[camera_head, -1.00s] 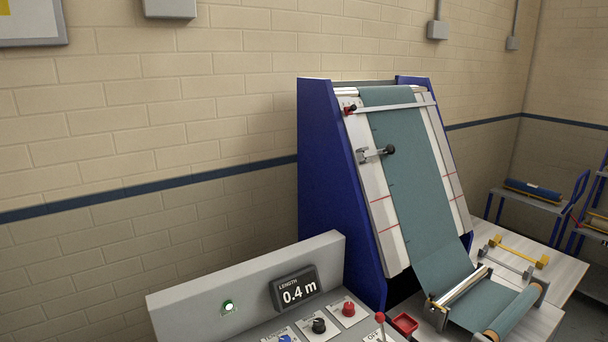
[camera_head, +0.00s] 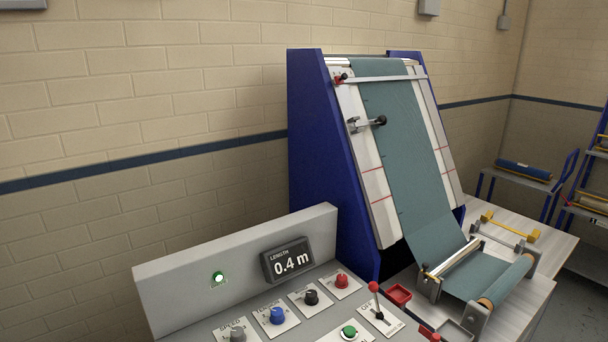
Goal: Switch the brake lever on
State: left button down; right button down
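The brake lever (camera_head: 376,302) stands at the right end of the grey control panel (camera_head: 238,268). It has a thin metal shaft with a red ball on top and rises from a white plate with lettering. The ball end leans toward the back, near the word that looks like OFF; the lower label is too small to read surely. Neither of my grippers is in view.
Beside the lever are red, black, blue and grey knobs and a green button (camera_head: 349,332). The display (camera_head: 288,261) reads 0.4 m. The blue-sided machine (camera_head: 325,150) carries teal cloth (camera_head: 400,150) down to a roll.

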aim_at(374, 286)
jog(key=k+j+u, duration=0.35)
jog(key=j, duration=0.3)
jog(key=k+j+u, duration=0.2)
jog(key=j, duration=0.2)
